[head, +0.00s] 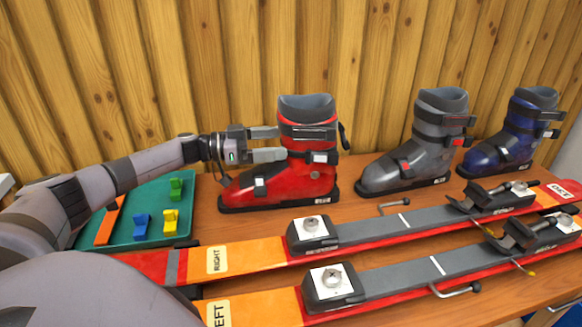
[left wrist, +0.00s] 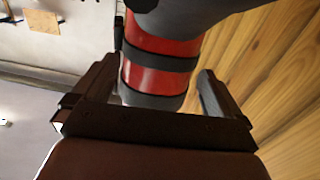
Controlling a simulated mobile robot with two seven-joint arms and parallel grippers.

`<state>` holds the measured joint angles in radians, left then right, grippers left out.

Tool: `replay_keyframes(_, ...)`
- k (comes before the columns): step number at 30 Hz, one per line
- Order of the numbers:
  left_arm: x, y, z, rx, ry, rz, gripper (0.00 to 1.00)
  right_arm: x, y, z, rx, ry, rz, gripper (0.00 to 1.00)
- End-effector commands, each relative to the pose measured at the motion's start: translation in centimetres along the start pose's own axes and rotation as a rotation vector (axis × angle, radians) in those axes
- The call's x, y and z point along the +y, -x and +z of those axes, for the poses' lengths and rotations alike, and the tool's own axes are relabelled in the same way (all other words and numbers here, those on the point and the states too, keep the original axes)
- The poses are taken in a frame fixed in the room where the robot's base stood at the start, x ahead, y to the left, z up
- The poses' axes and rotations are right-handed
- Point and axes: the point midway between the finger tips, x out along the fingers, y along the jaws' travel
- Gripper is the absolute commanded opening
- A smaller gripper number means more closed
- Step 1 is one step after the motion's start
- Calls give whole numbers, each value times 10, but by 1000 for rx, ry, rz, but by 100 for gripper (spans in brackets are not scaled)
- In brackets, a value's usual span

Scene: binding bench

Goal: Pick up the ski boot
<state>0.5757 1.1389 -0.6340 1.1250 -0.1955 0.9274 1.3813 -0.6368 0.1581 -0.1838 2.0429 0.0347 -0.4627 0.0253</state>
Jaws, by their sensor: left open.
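A red ski boot (head: 290,180) with a grey liner stands upright on the wooden bench, its toe to the left. A grey boot (head: 405,165) and a blue boot (head: 497,146) stand to its right. My left gripper (head: 282,144) is open at the red boot's shaft, coming in from the left with its fingers pointing right. In the left wrist view, the red boot's shaft (left wrist: 158,80) shows between and beyond the two fingers (left wrist: 155,92). I cannot tell whether either finger touches it. My right gripper is not in view.
Two skis, marked RIGHT (head: 255,254) and LEFT (head: 270,307), lie in front of the boots with metal bindings on them. A green tray (head: 182,190) with coloured blocks is at the left. A wooden plank wall (head: 230,60) stands close behind the boots.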

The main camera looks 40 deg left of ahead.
Motion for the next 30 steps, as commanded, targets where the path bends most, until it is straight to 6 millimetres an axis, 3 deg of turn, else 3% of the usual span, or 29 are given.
replay_keyframes(8,0,-3,0,-2,1,-1,100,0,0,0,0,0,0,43)
replay_keyframes(17,0,-2,0,-1,0,-1,2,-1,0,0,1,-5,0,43)
replay_keyframes(30,-1,-3,-12,10,-4,-1,0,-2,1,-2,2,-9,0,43)
